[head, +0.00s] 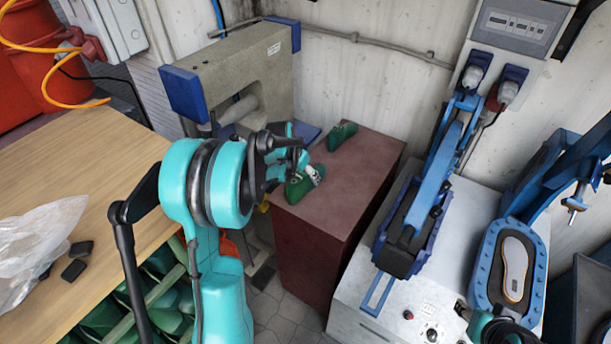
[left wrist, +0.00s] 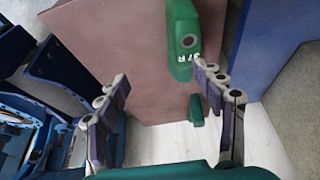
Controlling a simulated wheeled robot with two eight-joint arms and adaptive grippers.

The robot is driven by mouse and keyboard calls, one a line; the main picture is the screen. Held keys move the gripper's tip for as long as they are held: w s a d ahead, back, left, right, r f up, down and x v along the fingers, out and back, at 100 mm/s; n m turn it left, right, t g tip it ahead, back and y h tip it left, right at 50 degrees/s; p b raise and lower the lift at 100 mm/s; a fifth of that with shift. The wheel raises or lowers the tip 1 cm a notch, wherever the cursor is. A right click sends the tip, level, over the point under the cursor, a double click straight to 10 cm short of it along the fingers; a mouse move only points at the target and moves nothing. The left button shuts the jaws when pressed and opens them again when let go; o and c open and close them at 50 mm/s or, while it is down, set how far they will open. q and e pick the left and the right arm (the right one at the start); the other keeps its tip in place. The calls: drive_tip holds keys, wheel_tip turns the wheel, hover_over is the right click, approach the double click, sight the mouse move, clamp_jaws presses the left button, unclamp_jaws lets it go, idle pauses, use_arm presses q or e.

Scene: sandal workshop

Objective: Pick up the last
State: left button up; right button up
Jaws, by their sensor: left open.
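Two green lasts lie on top of a dark red cabinet (head: 345,185). The nearer last (head: 299,188) has a pale marking. In the left wrist view this last (left wrist: 183,28) shows a round hole and white lettering like "37 R". The farther last (head: 342,135) lies near the wall; a green piece that appears to be it shows lower in the left wrist view (left wrist: 196,110). My left gripper (head: 296,158) is close to the nearer last, over the cabinet. Its fingers are spread and empty, with the nearer last beside the right-hand finger (left wrist: 162,78).
A grey press with blue ends (head: 240,70) stands behind my left arm. A blue machine arm (head: 432,185) stands right of the cabinet, with a sole in a blue frame (head: 515,268) farther right. A wooden table (head: 75,165) with a plastic bag (head: 38,240) is at left.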

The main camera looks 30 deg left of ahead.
sight(298, 177)
use_arm(q)
drive_tip(key=a+f, duration=0.1)
drive_tip(key=w+a+f, duration=0.1)
drive_tip(key=w+a+f+p, duration=0.1)
drive_tip(key=a, duration=0.1)
drive_tip(key=shift+f, duration=0.55)
drive_tip(key=b+x, duration=0.2)
drive_tip(key=x, duration=0.5)
drive_tip(key=shift+w+f, duration=0.15)
drive_tip(key=shift+f, duration=0.2)
drive_tip(key=shift+r, duration=0.1)
drive_tip(key=c, duration=1.3)
